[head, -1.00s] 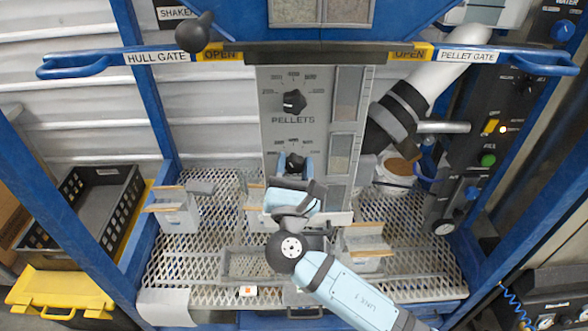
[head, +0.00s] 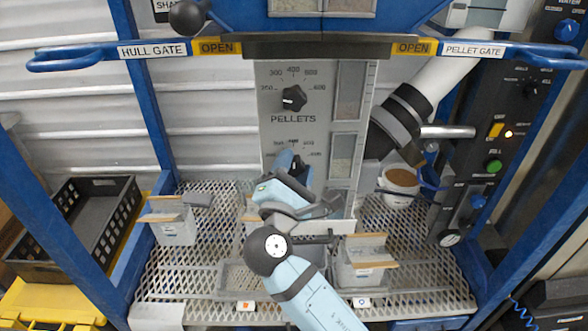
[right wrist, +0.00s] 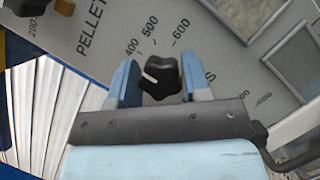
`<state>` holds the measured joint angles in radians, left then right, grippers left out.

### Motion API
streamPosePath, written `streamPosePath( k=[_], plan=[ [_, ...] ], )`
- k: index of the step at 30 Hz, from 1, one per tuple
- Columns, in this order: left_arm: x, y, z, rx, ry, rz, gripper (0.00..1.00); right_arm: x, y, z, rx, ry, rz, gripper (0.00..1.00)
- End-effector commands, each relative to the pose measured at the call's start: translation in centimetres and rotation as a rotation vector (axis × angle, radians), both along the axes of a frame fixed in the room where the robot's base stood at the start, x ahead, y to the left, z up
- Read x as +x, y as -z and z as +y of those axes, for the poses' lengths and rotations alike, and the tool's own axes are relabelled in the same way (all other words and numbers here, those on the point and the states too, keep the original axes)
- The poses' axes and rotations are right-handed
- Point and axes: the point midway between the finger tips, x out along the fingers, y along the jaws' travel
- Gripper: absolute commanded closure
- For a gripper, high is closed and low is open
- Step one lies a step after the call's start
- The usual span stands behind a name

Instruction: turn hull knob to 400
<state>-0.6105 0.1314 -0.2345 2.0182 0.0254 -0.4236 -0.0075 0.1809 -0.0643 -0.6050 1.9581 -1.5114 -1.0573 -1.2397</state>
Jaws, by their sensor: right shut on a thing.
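The hull knob (right wrist: 162,78) is black and lobed with a white pointer line, on the grey panel below the PELLETS dial. My right gripper (head: 292,164) reaches it from below and is shut on it. In the right wrist view, one blue finger is on each side of the knob. There the pointer aims up and left, slightly to the left of the 400 mark (right wrist: 132,47); 500 and 600 are further right. In the head view my gripper hides most of the knob and its lower scale. My left gripper is in neither view.
The pellets knob (head: 294,98) sits above on the same panel (head: 275,75). The blue bar with the gate labels crosses above. A white bucket (head: 400,183) stands right of the panel. Small bins (head: 172,227) stand on the mesh table, and a black crate (head: 110,215) is at left.

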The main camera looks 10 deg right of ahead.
Motion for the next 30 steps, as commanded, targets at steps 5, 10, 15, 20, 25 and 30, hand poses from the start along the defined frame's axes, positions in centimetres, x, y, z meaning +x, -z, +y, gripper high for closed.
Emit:
streamPosePath(
  k=[5, 10, 15, 20, 25, 30],
  plan=[
    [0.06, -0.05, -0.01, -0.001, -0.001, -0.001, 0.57, -0.01, -0.02, -0.02, 0.007, 0.0, -0.001, 0.8],
    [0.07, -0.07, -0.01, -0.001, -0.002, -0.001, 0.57, -0.01, -0.04, -0.02, 0.006, 0.001, -0.001, 0.8],
    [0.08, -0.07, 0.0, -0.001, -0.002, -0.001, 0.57, 0.0, -0.04, -0.01, 0.005, 0.0, -0.001, 0.31],
    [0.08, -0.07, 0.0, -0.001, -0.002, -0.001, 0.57, -0.01, -0.03, 0.0, 0.005, 0.0, -0.001, 0.31],
    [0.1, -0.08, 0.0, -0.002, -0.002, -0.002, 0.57, 0.04, 0.01, -0.03, 0.004, 0.0, -0.001, 0.31],
    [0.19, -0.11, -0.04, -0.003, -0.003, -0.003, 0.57, 0.35, 0.18, -0.28, 0.004, -0.001, -0.001, 0.31]
  ],
)
